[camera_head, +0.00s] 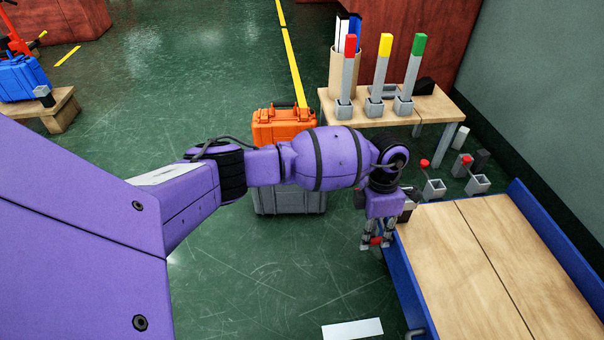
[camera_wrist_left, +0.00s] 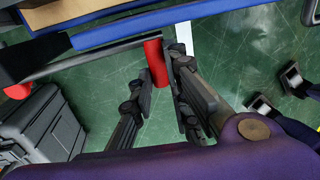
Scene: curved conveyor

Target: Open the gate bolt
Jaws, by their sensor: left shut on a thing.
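The gate bolt shows in the left wrist view as a grey rod (camera_wrist_left: 85,60) with a red handle (camera_wrist_left: 156,62). The rod runs alongside a blue rail (camera_wrist_left: 150,22). My left gripper (camera_wrist_left: 163,82) is shut on the red handle, with one finger on each side of it. In the head view the left gripper (camera_head: 376,244) points down beside the left edge of a wooden surface with blue sides (camera_head: 400,272). Only a bit of red shows between its fingers there, and the rod is hidden. My right gripper is not in view.
An orange case (camera_head: 284,126) on a grey case (camera_head: 290,200) stands behind my left arm. A small wooden table (camera_head: 440,104) at the back holds red, yellow and green-topped posts. Red-topped items (camera_head: 432,187) sit on the floor at right. Green floor lies open at lower centre.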

